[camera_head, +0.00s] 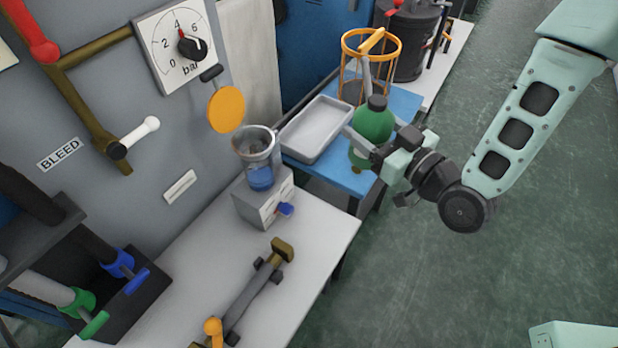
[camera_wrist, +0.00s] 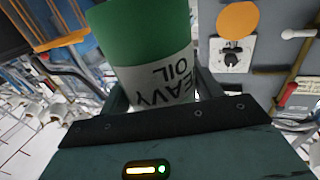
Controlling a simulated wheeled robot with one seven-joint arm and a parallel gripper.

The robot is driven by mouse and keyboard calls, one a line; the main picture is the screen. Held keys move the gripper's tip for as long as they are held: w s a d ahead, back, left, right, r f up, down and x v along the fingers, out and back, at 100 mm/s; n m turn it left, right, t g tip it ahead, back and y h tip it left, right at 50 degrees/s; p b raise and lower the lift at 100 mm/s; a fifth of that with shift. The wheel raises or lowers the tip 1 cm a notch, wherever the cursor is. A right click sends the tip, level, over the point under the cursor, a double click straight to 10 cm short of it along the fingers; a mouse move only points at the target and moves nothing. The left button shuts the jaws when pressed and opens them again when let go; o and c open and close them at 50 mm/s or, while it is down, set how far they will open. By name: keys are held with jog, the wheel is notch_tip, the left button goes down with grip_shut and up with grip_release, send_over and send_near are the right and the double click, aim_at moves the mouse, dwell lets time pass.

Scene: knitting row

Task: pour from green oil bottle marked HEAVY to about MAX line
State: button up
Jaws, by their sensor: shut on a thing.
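The green oil bottle (camera_head: 373,122) with a dark cap or top is in my gripper (camera_head: 362,146), above the blue table in the head view. In the wrist view the green bottle (camera_wrist: 145,35) fills the space between the fingers, and its white label reads "HEAVY OIL" upside down. My gripper is shut on it. The bottle looks roughly upright. A clear glass vessel (camera_head: 257,146) with blue at its bottom stands on a grey block at the left, apart from the bottle. A MAX line on it is too small to make out.
A grey tray (camera_head: 316,128) lies on the blue table (camera_head: 335,176) between vessel and bottle. An orange wire basket (camera_head: 371,62) stands behind. An orange disc (camera_head: 226,109) juts from the wall panel above the vessel. A lever tool (camera_head: 250,295) lies on the white bench.

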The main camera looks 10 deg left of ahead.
jog(key=s+a+n+g+y, duration=0.3)
jog(key=s+a+n+g, duration=0.2)
jog(key=s, duration=0.9)
jog(key=a+g, duration=0.2)
jog(key=a, duration=0.2)
jog(key=shift+s+y+b, duration=0.35)
jog(key=shift+y+b, duration=0.05)
jog(key=b, duration=0.3)
jog(key=shift+w+a+h, duration=0.3)
jog(key=shift+a, duration=0.05)
jog(key=b, duration=0.3)
jog(key=shift+w+f+h, duration=0.1)
jog(key=shift+f+h, duration=0.1)
jog(key=shift+h, duration=0.1)
jog(key=w+a+m+g+h+p, duration=0.1)
jog(key=p, duration=0.1)
jog(key=w+a+f+m+g+h+p, duration=0.1)
jog(key=a+h+p, duration=0.1)
jog(key=p, duration=0.1)
jog(key=shift+w, duration=0.3)
jog(key=h+p, duration=0.1)
jog(key=p, duration=0.1)
jog(key=g+h+p, duration=0.1)
jog(key=p, duration=0.2)
jog(key=shift+w+a+f+m+p, duration=0.15)
jog(key=shift+w+a+m+p, duration=0.15)
jog(key=shift+a+m, duration=0.1)
